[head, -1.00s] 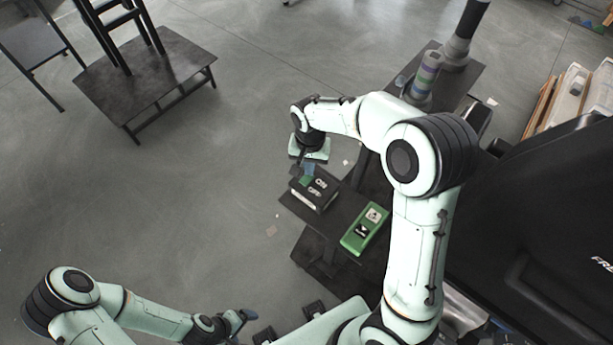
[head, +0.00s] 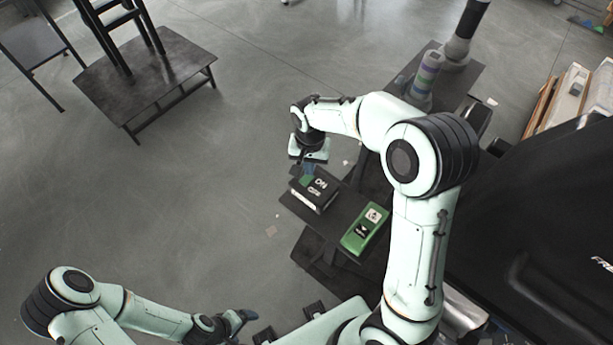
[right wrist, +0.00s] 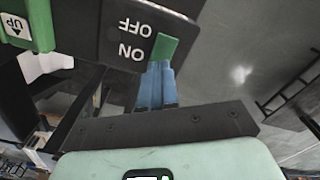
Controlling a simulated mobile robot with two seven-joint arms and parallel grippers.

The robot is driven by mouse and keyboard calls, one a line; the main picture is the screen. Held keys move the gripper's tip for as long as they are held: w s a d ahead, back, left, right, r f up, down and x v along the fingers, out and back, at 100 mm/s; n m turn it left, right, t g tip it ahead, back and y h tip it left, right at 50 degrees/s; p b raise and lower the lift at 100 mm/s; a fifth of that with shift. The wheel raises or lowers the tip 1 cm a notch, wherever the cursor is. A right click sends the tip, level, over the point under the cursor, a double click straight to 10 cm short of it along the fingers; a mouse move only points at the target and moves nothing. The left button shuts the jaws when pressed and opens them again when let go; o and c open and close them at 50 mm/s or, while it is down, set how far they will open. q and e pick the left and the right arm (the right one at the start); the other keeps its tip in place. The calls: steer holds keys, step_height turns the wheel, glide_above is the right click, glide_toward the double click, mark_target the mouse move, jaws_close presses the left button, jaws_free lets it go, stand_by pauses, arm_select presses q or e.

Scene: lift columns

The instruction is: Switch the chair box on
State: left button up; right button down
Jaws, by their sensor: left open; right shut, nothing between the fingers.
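The black box (head: 312,201), lettered ON and OFF, sits on a dark stand right of centre in the head view. A green switch part (right wrist: 163,48) lies beside its lettering in the right wrist view. My right gripper (head: 308,169) is shut and empty, with its blue fingertips (right wrist: 157,86) at the green part. They look very near it or touching; I cannot tell which. Whether the switch is set on or off is unclear. A chair (head: 122,30) stands on a low dark platform at the upper left. My left gripper (head: 241,317) is open and empty at the lower middle, away from the box.
A green box (head: 364,231) with an arrow label lies beside the black box; UP shows on it in the right wrist view (right wrist: 27,22). A banded column (head: 427,77) stands behind. The low platform (head: 163,72) is far off, with open floor between.

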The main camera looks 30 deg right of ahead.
arm_select(q)
steer(key=shift+s+f+b, duration=0.45)
steer(key=shift+f+b, duration=0.05)
steer(key=shift+f, duration=0.15)
arm_select(e)
steer(key=shift+f, duration=0.95)
steer(key=shift+r+p, duration=1.8)
steer(key=shift+r, duration=1.8)
arm_select(q)
steer(key=w+r, duration=0.3)
steer(key=r, duration=0.1)
steer(key=shift+w+r, duration=0.35)
steer(key=shift+w, duration=0.05)
steer(key=shift+s, duration=0.1)
arm_select(e)
steer(key=shift+f, duration=0.1)
